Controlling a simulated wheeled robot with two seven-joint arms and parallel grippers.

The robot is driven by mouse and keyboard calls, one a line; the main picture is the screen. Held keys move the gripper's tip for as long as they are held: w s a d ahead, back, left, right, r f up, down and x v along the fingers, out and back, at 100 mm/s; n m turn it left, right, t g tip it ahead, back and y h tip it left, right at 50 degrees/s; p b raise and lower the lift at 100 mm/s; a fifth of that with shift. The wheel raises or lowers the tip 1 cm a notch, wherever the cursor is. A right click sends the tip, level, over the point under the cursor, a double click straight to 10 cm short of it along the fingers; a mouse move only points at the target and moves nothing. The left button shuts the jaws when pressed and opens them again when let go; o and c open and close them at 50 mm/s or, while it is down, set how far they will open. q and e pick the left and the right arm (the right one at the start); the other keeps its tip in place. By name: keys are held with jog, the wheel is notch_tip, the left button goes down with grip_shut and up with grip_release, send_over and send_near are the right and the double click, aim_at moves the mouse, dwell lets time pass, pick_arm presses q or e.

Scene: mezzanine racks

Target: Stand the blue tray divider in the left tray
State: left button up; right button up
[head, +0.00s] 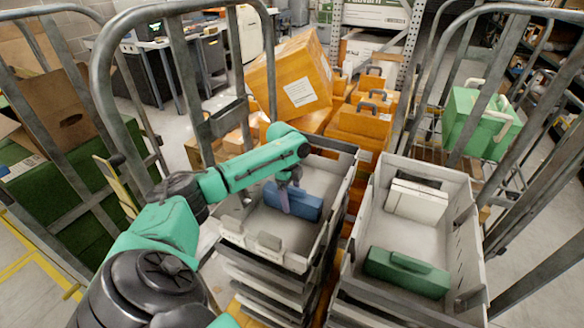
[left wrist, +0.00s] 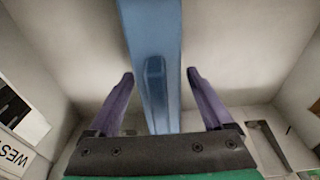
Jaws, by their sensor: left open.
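The blue tray divider (head: 309,205) is inside the left tray (head: 262,252), which tops a stack of trays. It also shows in the left wrist view as a long blue bar with a raised handle (left wrist: 155,92). My left gripper (head: 284,206) reaches down into that tray at the divider. In the left wrist view its two purple fingers (left wrist: 159,78) are apart, one on each side of the divider's handle, with gaps on both sides. The head view does not show clearly whether the divider stands upright. My right gripper is not in view.
The right tray (head: 465,215) holds a white divider (head: 417,202) and a green divider (head: 406,271). Metal cage bars (head: 182,75) rise close around the trays and my left arm. Orange boxes (head: 290,75) stand behind, and a green crate (head: 478,122) is at the right.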

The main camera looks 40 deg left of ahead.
pick_arm(q)
jog(key=r, duration=0.7)
jog(key=a+r, duration=0.1)
jog(key=r, duration=0.2)
jog(key=shift+s+a+r+b, duration=0.1)
jog(key=shift+s+r+b, duration=0.15)
jog(key=shift+b, duration=0.1)
